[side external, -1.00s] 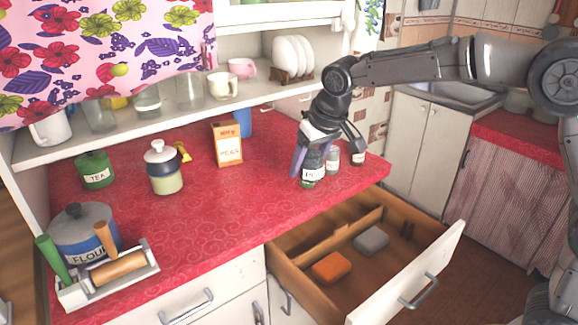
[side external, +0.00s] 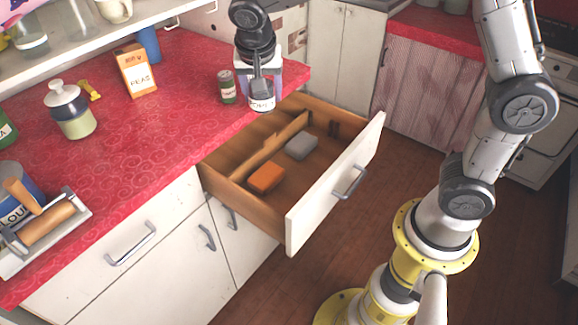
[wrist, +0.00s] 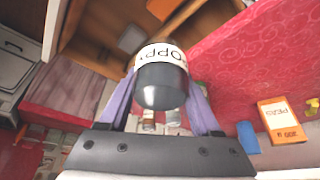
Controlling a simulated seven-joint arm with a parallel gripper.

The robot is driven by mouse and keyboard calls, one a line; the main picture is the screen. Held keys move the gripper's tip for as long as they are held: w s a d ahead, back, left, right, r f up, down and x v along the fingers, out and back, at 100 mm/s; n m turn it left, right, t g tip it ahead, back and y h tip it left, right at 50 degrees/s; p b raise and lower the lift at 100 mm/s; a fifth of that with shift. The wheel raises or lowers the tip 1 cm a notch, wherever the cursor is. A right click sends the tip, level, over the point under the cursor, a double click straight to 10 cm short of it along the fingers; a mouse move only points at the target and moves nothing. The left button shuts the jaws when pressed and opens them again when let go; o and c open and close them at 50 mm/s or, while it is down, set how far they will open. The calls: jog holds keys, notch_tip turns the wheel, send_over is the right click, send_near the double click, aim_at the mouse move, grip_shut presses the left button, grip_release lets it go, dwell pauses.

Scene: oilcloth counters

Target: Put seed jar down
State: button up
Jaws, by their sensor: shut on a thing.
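My gripper (side external: 262,84) is shut on a seed jar (side external: 262,102) near the counter's front right edge, by the open drawer. In the wrist view the jar (wrist: 162,78) sits between the purple fingers of my gripper (wrist: 163,103), with a dark round end facing the camera. Its white label is partly visible and reads "OPPY". I cannot tell whether the jar touches the counter or hangs above it. The wrist view shows small jars (wrist: 172,118) behind the held one.
The open drawer (side external: 335,180) juts out below the counter edge, holding an orange block (side external: 265,177) and a grey block (side external: 301,146). A peas box (side external: 136,72) and a lidded jar (side external: 70,110) stand farther left. The counter between them and the front edge is clear.

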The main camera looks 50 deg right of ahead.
jog(key=s+d+f+m+g, duration=0.3)
jog(key=s+d+f+m, duration=0.4)
jog(key=s+f, duration=0.15)
send_near(313, 182)
jog(key=shift+h, duration=0.4)
jog(key=x, duration=0.6)
jog(key=shift+a, duration=0.25)
jog(key=shift+f, duration=0.15)
jog(key=o, duration=1.5)
